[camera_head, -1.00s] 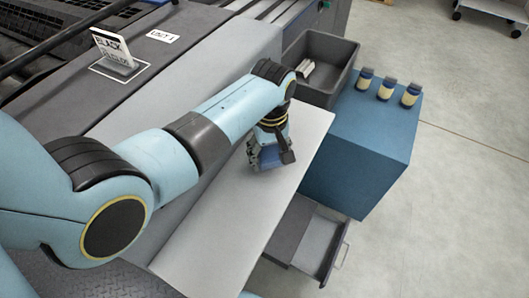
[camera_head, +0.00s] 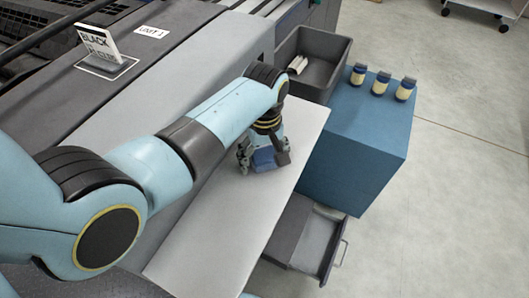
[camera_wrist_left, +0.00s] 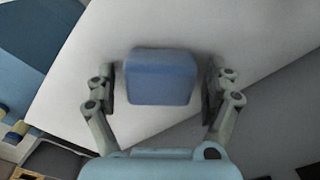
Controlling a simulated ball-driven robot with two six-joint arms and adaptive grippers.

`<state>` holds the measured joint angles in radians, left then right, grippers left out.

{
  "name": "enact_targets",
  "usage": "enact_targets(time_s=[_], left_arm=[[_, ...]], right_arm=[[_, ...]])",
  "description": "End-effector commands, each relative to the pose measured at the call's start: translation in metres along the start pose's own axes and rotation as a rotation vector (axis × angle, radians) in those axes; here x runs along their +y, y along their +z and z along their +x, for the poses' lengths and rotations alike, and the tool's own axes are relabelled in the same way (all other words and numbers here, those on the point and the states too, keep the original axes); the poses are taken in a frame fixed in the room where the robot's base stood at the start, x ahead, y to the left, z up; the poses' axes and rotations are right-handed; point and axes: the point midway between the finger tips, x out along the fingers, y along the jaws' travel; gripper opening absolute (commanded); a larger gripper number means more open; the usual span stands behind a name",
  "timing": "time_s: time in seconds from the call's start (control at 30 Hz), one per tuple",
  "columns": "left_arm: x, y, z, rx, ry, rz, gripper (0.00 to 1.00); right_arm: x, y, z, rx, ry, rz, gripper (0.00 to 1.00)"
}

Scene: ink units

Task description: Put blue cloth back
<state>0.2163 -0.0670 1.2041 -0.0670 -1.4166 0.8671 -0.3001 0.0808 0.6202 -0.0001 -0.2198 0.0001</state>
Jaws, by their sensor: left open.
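The blue cloth (camera_head: 266,160) is a folded, block-shaped bundle that appears to lie on the pale grey shelf (camera_head: 220,225). My left gripper (camera_head: 264,164) reaches down over it with its fingers spread. In the left wrist view the cloth (camera_wrist_left: 160,77) sits between the two open fingers of my left gripper (camera_wrist_left: 162,85). A gap shows on each side of it, narrower at the right finger. In the head view my wrist and fingers hide part of the cloth. My right gripper is not in view.
A dark grey bin (camera_head: 334,45) holding small pale items stands beyond the shelf. Three jars with dark lids (camera_head: 379,84) stand on a blue cabinet (camera_head: 365,135). An open grey drawer (camera_head: 318,245) lies below the shelf. The shelf's near part is clear.

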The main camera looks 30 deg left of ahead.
Motion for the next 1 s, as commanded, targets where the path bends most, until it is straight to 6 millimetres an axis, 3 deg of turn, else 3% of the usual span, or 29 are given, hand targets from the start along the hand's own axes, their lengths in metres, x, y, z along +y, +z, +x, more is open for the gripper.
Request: enact_targets(time_s=[0.17, 0.6, 0.77, 1.0], left_arm=[[0.001, 0.000, -0.017, 0.002, 0.003, 0.000, 0.86], [0.001, -0.001, -0.107, 0.002, 0.002, 0.000, 0.86], [0.001, -0.001, -0.121, 0.001, 0.001, 0.000, 0.86], [0.000, 0.000, -0.123, 0.000, 0.000, 0.000, 0.86]], right_arm=[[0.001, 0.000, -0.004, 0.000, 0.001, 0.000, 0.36], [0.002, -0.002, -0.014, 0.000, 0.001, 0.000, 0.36], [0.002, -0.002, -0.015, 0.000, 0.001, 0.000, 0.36], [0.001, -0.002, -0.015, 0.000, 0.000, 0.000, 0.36]])
